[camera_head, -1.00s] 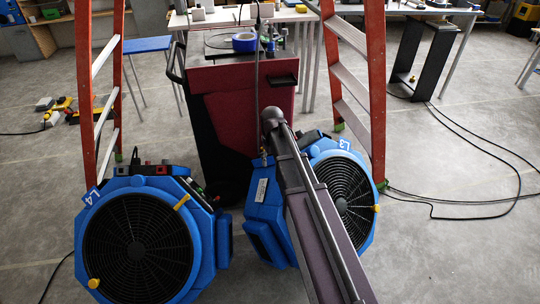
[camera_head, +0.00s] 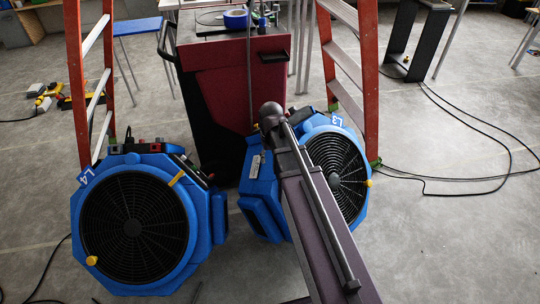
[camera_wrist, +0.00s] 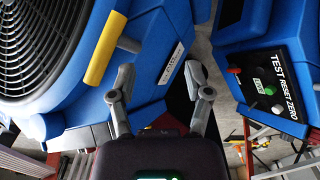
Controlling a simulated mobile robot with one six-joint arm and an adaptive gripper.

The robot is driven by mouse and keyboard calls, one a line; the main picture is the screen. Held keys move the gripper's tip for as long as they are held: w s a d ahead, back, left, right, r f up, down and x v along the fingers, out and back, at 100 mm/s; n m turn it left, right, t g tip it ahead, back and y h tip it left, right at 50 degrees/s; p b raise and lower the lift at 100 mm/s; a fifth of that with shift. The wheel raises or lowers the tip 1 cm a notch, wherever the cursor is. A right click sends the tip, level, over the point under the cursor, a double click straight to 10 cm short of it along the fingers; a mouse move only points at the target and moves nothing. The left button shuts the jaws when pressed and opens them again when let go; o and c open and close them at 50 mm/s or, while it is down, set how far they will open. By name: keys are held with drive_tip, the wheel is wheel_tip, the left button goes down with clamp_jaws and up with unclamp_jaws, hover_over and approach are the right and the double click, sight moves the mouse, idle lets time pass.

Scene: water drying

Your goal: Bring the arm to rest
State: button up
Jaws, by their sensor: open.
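My gripper (camera_wrist: 159,73) shows in the wrist view with its two grey fingers apart and nothing between them. A blue fan unit (camera_wrist: 70,60) with a black grille and yellow knob is on the left of that view. A blue housing with a TEST RESET ZERO panel (camera_wrist: 268,88) is on the right. The fingers appear near the fan's side, which bears a white label; I cannot tell whether they touch it. In the head view my arm (camera_head: 310,200) extends up the middle, in front of the L3 fan. My gripper does not show clearly there.
The L4 fan (camera_head: 135,228) stands at left and the L3 fan (camera_head: 338,175) right of centre. A red cart (camera_head: 238,85) stands behind them, between orange ladder legs (camera_head: 350,80). Black cables (camera_head: 480,140) lie on the right floor. Grey floor (camera_head: 450,240) is clear at the lower right.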

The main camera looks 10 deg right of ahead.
drive_tip(key=s+m, duration=0.2)
drive_tip(key=s, duration=1)
wheel_tip(320, 180, up, 30)
drive_tip(key=p, duration=3)
drive_tip(key=shift+d, duration=0.15)
